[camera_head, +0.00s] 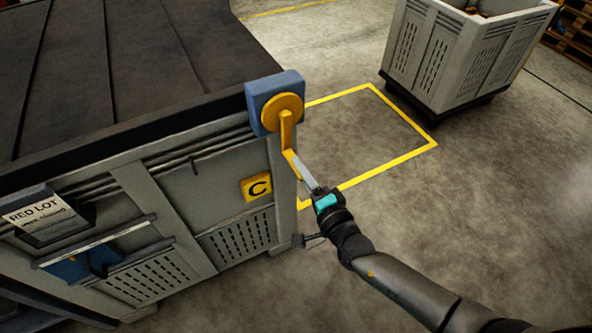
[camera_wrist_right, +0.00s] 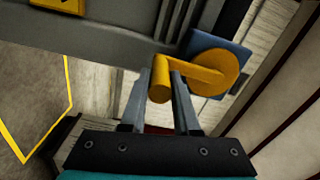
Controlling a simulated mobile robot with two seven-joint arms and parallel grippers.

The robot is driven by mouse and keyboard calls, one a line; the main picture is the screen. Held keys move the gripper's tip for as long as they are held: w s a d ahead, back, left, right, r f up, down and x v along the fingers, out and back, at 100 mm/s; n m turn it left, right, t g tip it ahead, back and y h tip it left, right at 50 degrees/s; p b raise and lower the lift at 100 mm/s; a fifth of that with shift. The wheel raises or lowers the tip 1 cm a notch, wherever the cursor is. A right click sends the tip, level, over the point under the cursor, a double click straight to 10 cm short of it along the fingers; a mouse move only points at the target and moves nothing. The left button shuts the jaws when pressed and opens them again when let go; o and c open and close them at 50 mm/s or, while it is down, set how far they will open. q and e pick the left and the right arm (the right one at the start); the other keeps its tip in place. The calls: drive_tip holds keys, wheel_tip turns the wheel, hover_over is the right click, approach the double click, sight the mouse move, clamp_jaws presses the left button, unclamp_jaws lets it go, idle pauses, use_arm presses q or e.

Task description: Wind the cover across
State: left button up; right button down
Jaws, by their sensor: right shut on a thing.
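The dark grey cover (camera_head: 130,50) lies over the top of a big grey slatted container (camera_head: 185,185) on the left, with seams across it. A yellow crank (camera_head: 286,125) with a round hub sits on a blue housing (camera_head: 262,92) at the container's top corner. The crank arm hangs down from the hub. My right gripper (camera_head: 303,172) is shut on the crank's handle. In the right wrist view, the yellow handle (camera_wrist_right: 160,88) lies between the two fingers, with the blue housing (camera_wrist_right: 228,58) to the right. My left gripper is not in view.
A yellow "C" plate (camera_head: 256,187) and a "RED LOT" sign (camera_head: 42,215) are on the container's side. A yellow floor outline (camera_head: 400,157) encloses bare concrete. A second grey crate (camera_head: 465,55) stands at the upper right. The floor at the lower right is clear.

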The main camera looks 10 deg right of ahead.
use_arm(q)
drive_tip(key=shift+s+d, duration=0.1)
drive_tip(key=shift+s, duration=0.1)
use_arm(e)
drive_tip(key=shift+w+d, duration=0.1)
drive_tip(key=shift+d, duration=0.1)
drive_tip(key=c, duration=1)
unclamp_jaws()
drive_tip(key=o, duration=0.3)
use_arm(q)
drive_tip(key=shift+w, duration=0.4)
use_arm(e)
drive_tip(key=shift+o, duration=0.2)
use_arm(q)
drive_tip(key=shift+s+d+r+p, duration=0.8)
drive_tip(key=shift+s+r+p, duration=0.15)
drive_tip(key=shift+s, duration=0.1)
use_arm(e)
drive_tip(key=v, duration=1.5)
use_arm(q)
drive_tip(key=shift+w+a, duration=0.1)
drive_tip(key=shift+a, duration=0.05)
